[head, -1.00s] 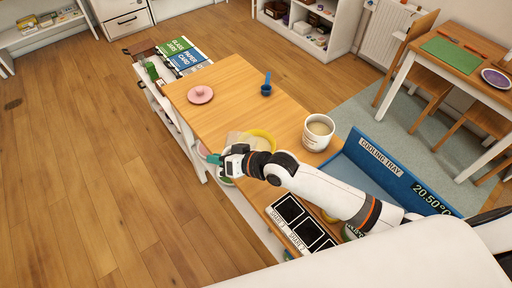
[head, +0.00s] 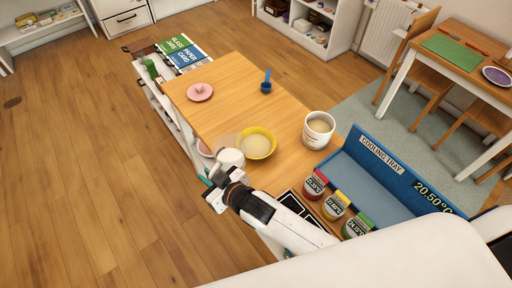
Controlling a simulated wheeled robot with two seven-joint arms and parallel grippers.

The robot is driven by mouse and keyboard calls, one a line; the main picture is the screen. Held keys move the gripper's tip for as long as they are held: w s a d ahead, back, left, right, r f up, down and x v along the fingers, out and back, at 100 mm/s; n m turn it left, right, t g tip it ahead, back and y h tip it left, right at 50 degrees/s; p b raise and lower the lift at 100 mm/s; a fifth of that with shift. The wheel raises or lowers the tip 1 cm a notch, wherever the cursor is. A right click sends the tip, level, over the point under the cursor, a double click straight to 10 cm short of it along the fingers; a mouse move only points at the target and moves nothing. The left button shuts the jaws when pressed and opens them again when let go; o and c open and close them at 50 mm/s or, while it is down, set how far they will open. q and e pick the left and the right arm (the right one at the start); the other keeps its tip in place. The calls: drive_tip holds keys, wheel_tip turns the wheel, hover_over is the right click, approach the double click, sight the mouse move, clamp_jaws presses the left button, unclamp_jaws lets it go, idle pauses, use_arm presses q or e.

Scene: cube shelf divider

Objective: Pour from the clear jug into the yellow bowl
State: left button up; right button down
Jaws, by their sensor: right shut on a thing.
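The yellow bowl (head: 270,147) stands on the wooden table and has pale cream contents. The clear jug (head: 230,158) is just left of the bowl, close against it in the picture. It looks roughly upright, and white shows in its lower part. I cannot tell whether that is liquid. My right gripper (head: 212,180) is shut on the jug at its near left side, and its arm comes in from the lower right. The fingers are partly hidden by the gripper body. My left gripper is not in view.
A white tub (head: 317,138) with pale contents stands right of the bowl. Red (head: 315,185), yellow (head: 335,206) and green (head: 357,226) jars stand before the blue cooling tray (head: 400,179). A pink lid (head: 200,92) and blue scoop (head: 266,87) lie farther back. The table's middle is clear.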

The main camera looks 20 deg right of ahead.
sight(232, 162)
drive_tip(key=s+a+r+p, duration=0.1)
drive_tip(key=s+a+r, duration=0.2)
drive_tip(key=a+r, duration=0.1)
drive_tip(key=shift+s+p, duration=0.4)
idle(0.4)
drive_tip(key=w+d+m+h+b, duration=0.1)
drive_tip(key=d+b, duration=0.1)
drive_tip(key=d, duration=0.1)
drive_tip(key=w+d+m+t+h+b, duration=0.1)
drive_tip(key=w+d+b, duration=0.1)
drive_tip(key=d+b, duration=0.1)
drive_tip(key=w+d+h+b, duration=0.1)
drive_tip(key=d+b, duration=0.2)
drive_tip(key=d, duration=0.2)
drive_tip(key=shift+w+f+m+t, duration=0.3)
drive_tip(key=shift+w+f+m, duration=0.05)
drive_tip(key=shift+m, duration=0.05)
drive_tip(key=d+r+m+h+b, duration=0.1)
drive_tip(key=d+m+h+b, duration=0.2)
drive_tip(key=d, duration=0.9)
drive_tip(key=h+b, duration=0.1)
drive_tip(key=b, duration=0.2)
drive_tip(key=shift+s+d+r+t, duration=0.2)
drive_tip(key=shift+s+r+t, duration=0.1)
drive_tip(key=shift+s, duration=0.05)
